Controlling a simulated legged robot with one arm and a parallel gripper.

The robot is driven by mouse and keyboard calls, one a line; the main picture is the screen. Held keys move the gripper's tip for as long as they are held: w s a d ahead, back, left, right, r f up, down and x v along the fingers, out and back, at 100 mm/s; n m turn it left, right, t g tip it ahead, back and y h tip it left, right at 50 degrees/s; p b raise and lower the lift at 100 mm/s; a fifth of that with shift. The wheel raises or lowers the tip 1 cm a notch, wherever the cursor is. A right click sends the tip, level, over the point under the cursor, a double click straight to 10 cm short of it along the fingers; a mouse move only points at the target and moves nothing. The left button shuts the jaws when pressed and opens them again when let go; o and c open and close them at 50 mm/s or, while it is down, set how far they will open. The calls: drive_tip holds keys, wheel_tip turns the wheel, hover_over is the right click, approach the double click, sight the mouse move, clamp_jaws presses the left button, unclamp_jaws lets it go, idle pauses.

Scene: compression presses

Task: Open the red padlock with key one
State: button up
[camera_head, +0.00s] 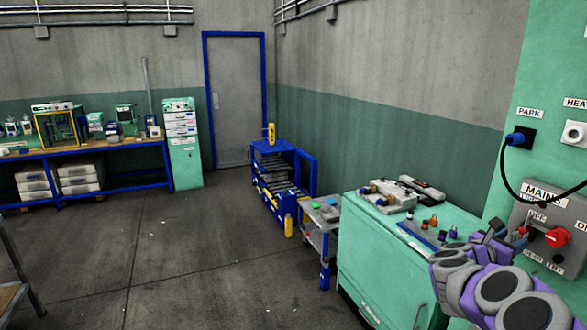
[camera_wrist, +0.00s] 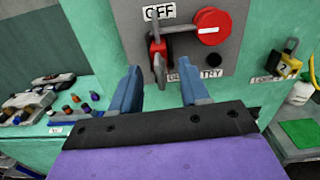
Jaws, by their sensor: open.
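The red padlock (camera_wrist: 157,60) hangs on the grey switch panel (camera_wrist: 245,20) in the wrist view, left of the red round knob (camera_wrist: 211,26). My gripper (camera_wrist: 160,66) is open, its two blue fingers on either side of the padlock in the picture. I cannot tell whether they touch it. No object shows clearly in the jaws. In the head view my gripper (camera_head: 497,230) is in front of the panel (camera_head: 575,215), close to a small red part (camera_head: 521,231) left of the knob (camera_head: 557,237). I cannot make out key one.
A green cabinet (camera_head: 365,265) carries a blue mat (camera_head: 415,236) with several small coloured padlock-like items. A yellow padlock (camera_wrist: 290,65) marked 2 hangs right of the panel. A black cable (camera_head: 505,175) loops above the panel.

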drive_tip(key=o, duration=0.3)
